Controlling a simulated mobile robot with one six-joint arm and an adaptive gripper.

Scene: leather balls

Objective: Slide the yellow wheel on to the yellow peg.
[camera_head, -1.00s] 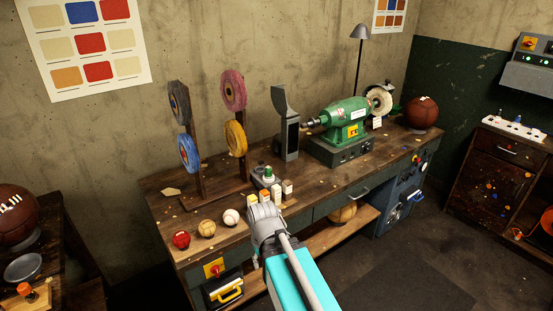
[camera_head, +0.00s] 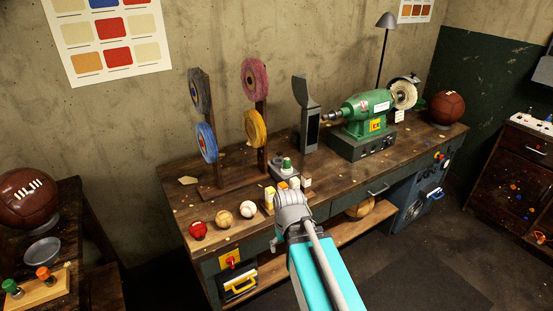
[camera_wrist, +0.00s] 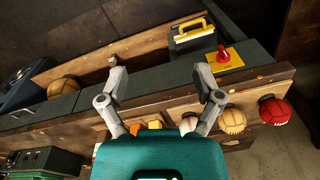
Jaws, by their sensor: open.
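The yellow wheel (camera_head: 255,126) hangs upright at the lower right of a wooden rack on the workbench, below a pink wheel (camera_head: 255,78). A blue wheel (camera_head: 206,142) and a grey wheel (camera_head: 199,91) hang on the rack's left post. I cannot make out a yellow peg; the wheels' faces hide what is behind them. My gripper (camera_head: 288,196) is over the bench's front edge, in front of and below the yellow wheel, well apart from it. In the wrist view my gripper (camera_wrist: 160,72) is open, with its fingers wide apart and nothing between them.
A red ball (camera_head: 198,230), a tan ball (camera_head: 225,217) and a white ball (camera_head: 248,209) line the bench's front edge left of my gripper. Small bottles (camera_head: 288,170) stand just behind it. A green grinder (camera_head: 369,113) is to the right. A side table is at far left.

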